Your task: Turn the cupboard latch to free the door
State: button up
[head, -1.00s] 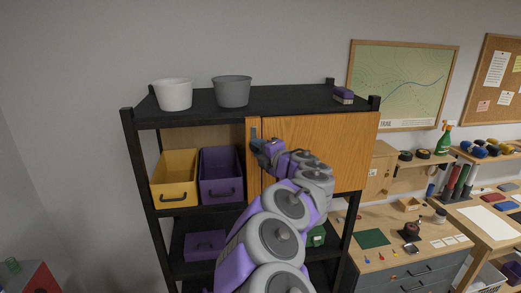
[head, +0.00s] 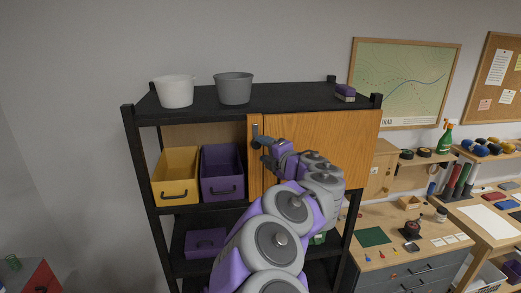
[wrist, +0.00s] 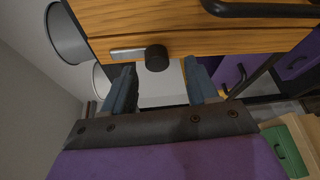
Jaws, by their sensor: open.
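The cupboard door (head: 325,130) is a wooden panel at the shelf's upper right and looks shut. The latch (head: 255,128) is on the narrow wooden strip left of the door. In the wrist view its silver bar (wrist: 128,53) and dark round knob (wrist: 156,58) show. The bar lies parallel to the seam beside the door, upright in the head view. My gripper (head: 266,152) is just below and right of the latch. In the wrist view my gripper (wrist: 160,72) is open and empty, with the knob between the fingertips in the picture; contact cannot be told.
A dark door handle (wrist: 262,10) crosses the wrist view's top. The open bay left of the strip holds a yellow bin (head: 177,178) and a purple bin (head: 222,174). A white bucket (head: 174,92) and grey bucket (head: 233,88) stand on the shelf top.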

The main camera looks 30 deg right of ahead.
jog(key=s+d+r, duration=0.1)
jog(key=s, duration=1.3)
jog(key=shift+s+d+r+b, duration=0.15)
jog(key=shift+s+b, duration=0.05)
jog(key=shift+b, duration=0.2)
